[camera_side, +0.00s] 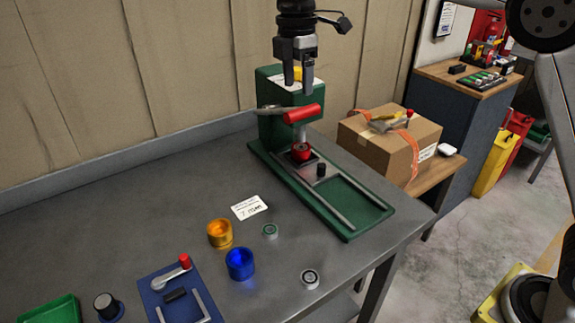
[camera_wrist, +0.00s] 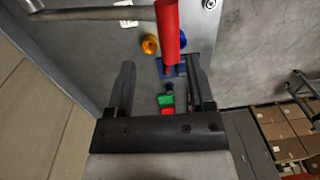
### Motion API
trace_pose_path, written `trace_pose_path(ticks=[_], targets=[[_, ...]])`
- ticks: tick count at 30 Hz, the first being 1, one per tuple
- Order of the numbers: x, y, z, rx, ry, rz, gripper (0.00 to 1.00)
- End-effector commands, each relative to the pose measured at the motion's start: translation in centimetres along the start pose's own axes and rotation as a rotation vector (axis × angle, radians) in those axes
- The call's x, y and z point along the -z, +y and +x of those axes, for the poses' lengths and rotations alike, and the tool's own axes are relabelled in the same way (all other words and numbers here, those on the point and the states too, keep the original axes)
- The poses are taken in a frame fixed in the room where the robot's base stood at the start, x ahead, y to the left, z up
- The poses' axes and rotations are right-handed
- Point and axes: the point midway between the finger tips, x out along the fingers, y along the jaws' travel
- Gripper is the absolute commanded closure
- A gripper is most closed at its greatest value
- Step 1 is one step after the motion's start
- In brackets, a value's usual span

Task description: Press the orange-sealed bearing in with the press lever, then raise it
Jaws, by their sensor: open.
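The green press (camera_side: 273,122) stands at the back right of the bench. Its press lever (camera_side: 304,114) has a red grip and lies about level. A red cup (camera_side: 301,153) sits under the press ram. I cannot make out the orange-sealed bearing; the ram hides much of the cup's inside. My gripper (camera_side: 298,79) is open and empty, pointing down above the lever grip. In the wrist view, the red grip (camera_wrist: 168,35) appears ahead of my open fingers (camera_wrist: 160,67), apart from them.
An orange cup (camera_side: 220,234), a blue cup (camera_side: 240,265), a green-sealed bearing (camera_side: 270,231) and a dark-sealed bearing (camera_side: 310,279) stand on the bench. A blue fixture (camera_side: 157,298) and a green tray (camera_side: 52,312) are front left. A cardboard box (camera_side: 380,152) stands right of the press.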

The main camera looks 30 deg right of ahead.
Motion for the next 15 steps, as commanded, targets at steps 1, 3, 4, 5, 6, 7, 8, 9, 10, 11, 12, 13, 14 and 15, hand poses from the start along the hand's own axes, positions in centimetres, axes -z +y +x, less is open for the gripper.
trace_pose_path(ticks=[1, 3, 4, 5, 6, 7, 8, 9, 10, 11, 12, 13, 14, 15], targets=[[0.0, 0.1, -0.6, -0.003, 0.000, 0.001, 0.31], [0.0, 0.1, -1.3, -0.002, 0.000, 0.001, 0.31], [0.0, 0.1, -1.5, -0.002, 0.000, 0.001, 0.31], [0.0, 0.1, -1.8, -0.003, 0.000, 0.001, 0.31], [0.0, 0.1, -2.0, -0.002, 0.000, 0.001, 0.31], [0.0, 0.1, -2.2, -0.002, 0.000, 0.001, 0.31], [0.0, 0.1, -2.4, -0.002, 0.000, 0.001, 0.31], [0.0, 0.1, -2.5, -0.002, 0.000, 0.001, 0.31], [0.0, 0.1, -2.7, -0.002, 0.000, 0.001, 0.31], [0.0, 0.1, -2.8, -0.001, 0.000, 0.001, 0.31], [-0.1, 0.0, -2.8, -0.001, 0.000, 0.001, 0.31], [-0.1, 0.0, -2.9, 0.000, 0.000, 0.001, 0.31], [-0.1, 0.0, -2.9, 0.000, 0.000, 0.001, 0.31], [-0.1, 0.0, -2.9, 0.000, 0.000, 0.001, 0.31]])
